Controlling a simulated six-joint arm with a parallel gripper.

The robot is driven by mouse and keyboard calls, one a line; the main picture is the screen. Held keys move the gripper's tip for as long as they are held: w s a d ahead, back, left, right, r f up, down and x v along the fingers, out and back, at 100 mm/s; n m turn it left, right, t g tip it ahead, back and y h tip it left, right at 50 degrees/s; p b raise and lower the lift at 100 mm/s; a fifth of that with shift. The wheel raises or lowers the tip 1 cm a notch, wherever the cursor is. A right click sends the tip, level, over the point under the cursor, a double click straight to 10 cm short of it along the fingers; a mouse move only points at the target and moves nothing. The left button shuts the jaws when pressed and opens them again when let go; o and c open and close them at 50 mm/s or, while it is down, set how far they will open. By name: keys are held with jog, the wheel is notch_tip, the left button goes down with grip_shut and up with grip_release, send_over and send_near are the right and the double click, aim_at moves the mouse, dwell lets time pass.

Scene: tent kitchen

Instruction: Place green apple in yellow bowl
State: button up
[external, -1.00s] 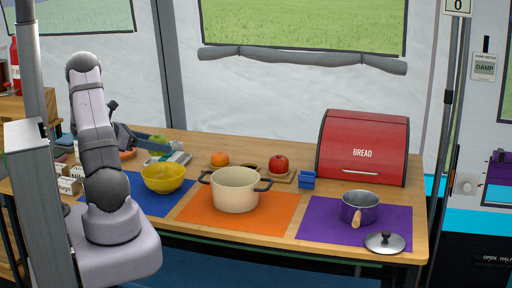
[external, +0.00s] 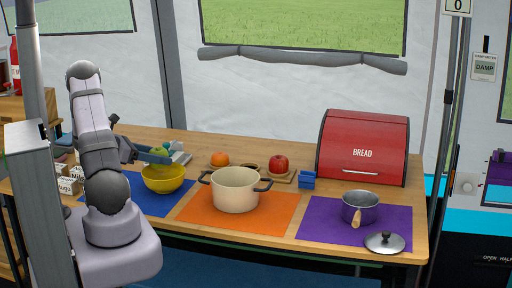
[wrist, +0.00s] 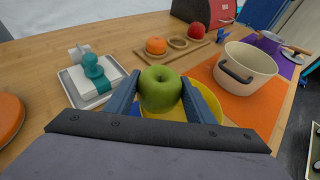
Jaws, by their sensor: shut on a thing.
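The green apple (wrist: 160,90) is between the two blue fingers of my gripper (wrist: 161,97) in the wrist view. My gripper is shut on it. The bowl (wrist: 208,108) shows partly behind the apple and the right finger in the wrist view. The apple looks raised above the bowl's rim; the exact gap is hard to tell. The bowl stands on the blue mat (external: 130,201).
A cream pot (external: 236,190) stands on the orange mat right of the bowl. A wooden holder (wrist: 172,53) with an orange (wrist: 156,45) and a red apple (wrist: 196,32) lies behind. A white tray with a teal-handled thing (wrist: 92,75) is left of my gripper.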

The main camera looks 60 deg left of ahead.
jog(key=o, duration=1.1)
jog(key=shift+r, duration=0.1)
jog(key=shift+r+p, duration=0.45)
jog(key=shift+r, duration=0.15)
jog(key=v, duration=1.2)
jog(key=shift+b, duration=0.45)
